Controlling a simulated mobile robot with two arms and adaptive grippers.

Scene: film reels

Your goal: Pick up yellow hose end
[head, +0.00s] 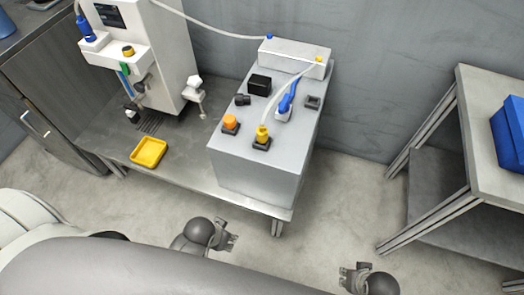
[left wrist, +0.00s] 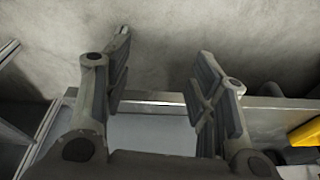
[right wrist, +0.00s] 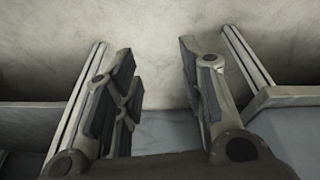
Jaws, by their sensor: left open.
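The yellow hose end (head: 262,133) stands in a dark square socket on the front part of the grey box-shaped unit (head: 250,175). A pale hose (head: 281,94) curves from it up to the white block at the unit's back. My left gripper (head: 231,241) is open and empty, in front of the bench and apart from the hose end. Its spread fingers show in the left wrist view (left wrist: 160,90). My right gripper (head: 350,277) is further right, above the floor. The right wrist view (right wrist: 160,90) shows its fingers spread with nothing between them.
A blue hose end (head: 288,100) and an orange cap (head: 230,122) sit near the yellow one. A black block (head: 259,85) is behind them. A yellow tray (head: 149,152) lies left on the metal bench. A table with a blue box (head: 510,135) stands right; open floor lies between.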

